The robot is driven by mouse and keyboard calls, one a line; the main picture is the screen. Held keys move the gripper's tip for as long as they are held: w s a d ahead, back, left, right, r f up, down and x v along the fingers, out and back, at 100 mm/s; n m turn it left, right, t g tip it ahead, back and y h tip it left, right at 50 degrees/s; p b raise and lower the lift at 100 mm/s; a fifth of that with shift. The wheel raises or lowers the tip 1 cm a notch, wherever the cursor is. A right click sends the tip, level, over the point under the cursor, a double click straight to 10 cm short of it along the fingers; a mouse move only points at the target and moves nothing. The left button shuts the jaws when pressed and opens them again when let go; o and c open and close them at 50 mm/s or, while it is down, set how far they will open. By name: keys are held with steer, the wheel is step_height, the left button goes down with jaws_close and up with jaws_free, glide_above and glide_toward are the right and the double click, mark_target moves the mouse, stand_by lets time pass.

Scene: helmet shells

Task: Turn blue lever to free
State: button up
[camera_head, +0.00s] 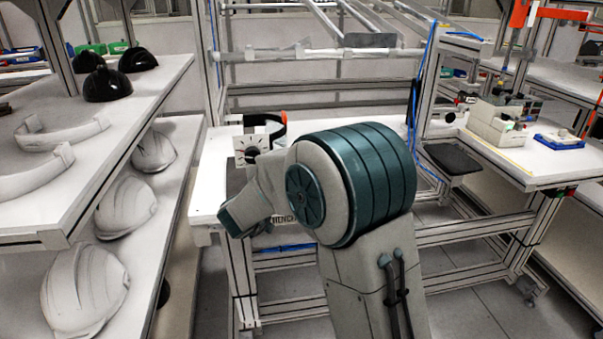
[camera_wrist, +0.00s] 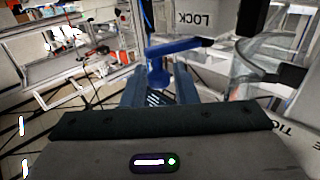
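The blue lever (camera_wrist: 174,47) shows in the wrist view, just ahead of my gripper. It reaches from a rounded blue hub toward the right, near a pale panel (camera_wrist: 200,32) marked "LOCK", whose lettering appears upside down. My gripper (camera_wrist: 158,82) has its two blue-grey fingers apart, with the lever's hub in line with the gap between them. I cannot tell whether they touch it. In the head view my arm covers the lever and my fingertips. A white dial plate (camera_head: 251,146) stands on the workbench (camera_head: 212,178) just beyond my arm. No "free" mark is readable.
Shelves at left hold white helmet shells (camera_head: 86,289), black shells (camera_head: 106,84) and white curved bands (camera_head: 60,133). A black curved part with an orange end (camera_head: 284,117) stands behind the dial plate. A second bench (camera_head: 535,170) at right carries small equipment. Dark and clear parts crowd the wrist view's right side.

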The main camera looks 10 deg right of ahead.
steer(key=shift+o, duration=0.7)
steer(key=p+v, duration=0.1)
steer(key=v, duration=1.3)
steer(key=shift+d, duration=0.1)
steer(key=w+r+n+t+y+p, duration=0.1)
steer(key=r+y, duration=0.1)
steer(key=w+r+n+t+y+p, duration=0.1)
steer(key=w+r+y+p, duration=0.1)
steer(key=w+r+n+t+y+p, duration=0.1)
steer(key=w+r+y, duration=0.1)
steer(key=r+y, duration=0.1)
steer(key=shift+r+p, duration=0.1)
steer(key=shift+p, duration=0.25)
step_height(320, 180, up, 4)
steer(key=s+a+n+y+p, duration=0.1)
steer(key=n+y+p, duration=0.3)
steer(key=y, duration=0.2)
steer(key=s+d+n+g+p, duration=0.1)
steer(key=s+d+g+p, duration=0.3)
steer(key=s, duration=0.9)
steer(key=s+d+n+g+p, duration=0.1)
steer(key=s+d+g+p, duration=0.4)
steer(key=s, duration=0.8)
steer(key=d+g, duration=0.3)
steer(key=d, duration=0.1)
steer(key=shift+d, duration=0.25)
